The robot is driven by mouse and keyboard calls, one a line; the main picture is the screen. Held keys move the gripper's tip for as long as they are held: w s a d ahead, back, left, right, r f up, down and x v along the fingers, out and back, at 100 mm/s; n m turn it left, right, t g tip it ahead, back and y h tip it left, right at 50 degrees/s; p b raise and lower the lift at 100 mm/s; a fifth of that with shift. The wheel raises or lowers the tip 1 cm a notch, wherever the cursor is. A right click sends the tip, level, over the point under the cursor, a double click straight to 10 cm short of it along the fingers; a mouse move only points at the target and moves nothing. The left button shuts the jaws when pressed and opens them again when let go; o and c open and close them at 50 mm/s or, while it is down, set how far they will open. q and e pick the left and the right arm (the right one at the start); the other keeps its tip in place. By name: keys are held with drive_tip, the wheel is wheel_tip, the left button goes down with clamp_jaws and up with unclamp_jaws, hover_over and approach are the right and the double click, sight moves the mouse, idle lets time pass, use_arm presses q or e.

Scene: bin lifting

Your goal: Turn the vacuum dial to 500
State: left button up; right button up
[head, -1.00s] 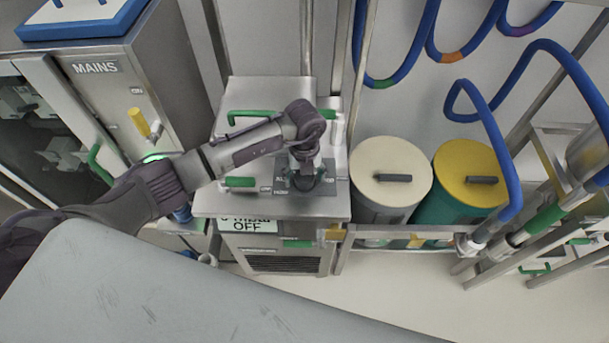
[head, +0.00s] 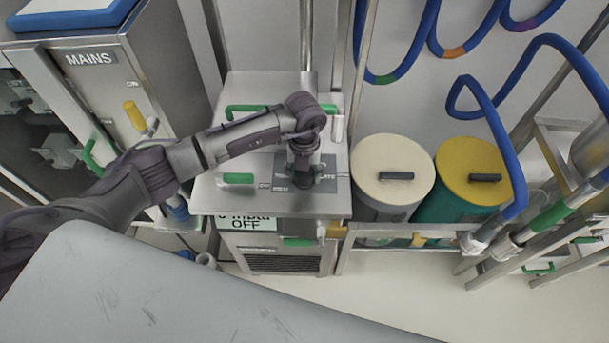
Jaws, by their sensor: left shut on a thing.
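My left arm reaches in from the left over the steel vacuum unit (head: 225,193). My left gripper (head: 303,178) points down at the dark panel (head: 332,178) on the unit's top and is shut on the vacuum dial. The gripper hides the dial, so its setting cannot be read. Panel lettering beside the gripper is partly covered. A display (head: 247,224) on the unit's front reads "OFF", with a partly cut-off line above it that seems to say mbar. My right gripper is not in view.
Green handles (head: 238,178) stand on the unit's top. A MAINS cabinet (head: 100,80) is at the left. A cream-lidded bin (head: 385,160) and a yellow-lidded bin (head: 465,160) stand at the right, below blue hoses (head: 490,110). A grey surface (head: 170,290) fills the front left.

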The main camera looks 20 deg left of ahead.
use_arm(q)
drive_tip(key=m+b, duration=0.3)
drive_tip(key=shift+f+m, duration=0.1)
drive_tip(key=shift+m, duration=0.2)
drive_tip(key=shift+m+b, duration=0.4)
drive_tip(key=shift+m, duration=0.2)
drive_tip(key=o, duration=1.2)
drive_tip(key=shift+c, duration=0.2)
drive_tip(key=shift+r, duration=0.35)
wheel_tip(320, 180, up, 12)
drive_tip(key=shift+f, duration=0.2)
